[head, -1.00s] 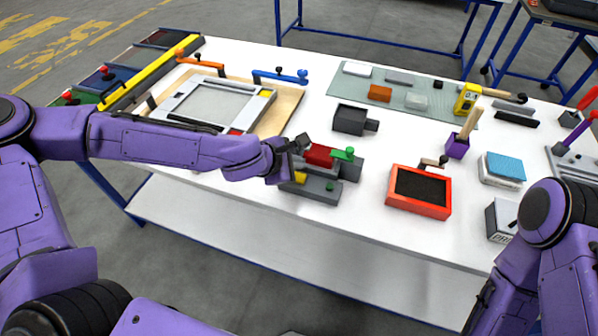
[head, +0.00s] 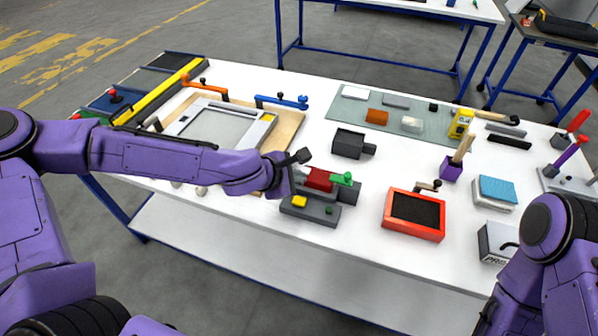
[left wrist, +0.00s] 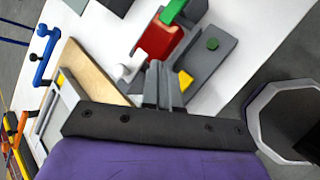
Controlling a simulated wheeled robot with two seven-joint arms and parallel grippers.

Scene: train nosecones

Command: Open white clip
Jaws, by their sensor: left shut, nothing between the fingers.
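A small white rounded knob (left wrist: 124,72), which I take for the white clip, shows in the left wrist view beside the corner of the wooden board (left wrist: 95,75). In the head view a pale round knob (head: 201,190) shows at the table's front edge, just below my left forearm; I cannot tell if it is the same part. My left gripper (left wrist: 162,78) is shut and empty, to the right of the white knob and apart from it. It is over the grey fixture with the red block (head: 319,179). My forearm hides the front of the board. My right gripper is not visible.
The board bears a grey frame (head: 180,125), an orange clip (head: 207,89) and a blue clip (head: 282,101). The grey fixture carries a green handle (head: 342,179) and a yellow block (head: 299,201). A red-orange tray (head: 414,231) stands to the right, with clear white table between.

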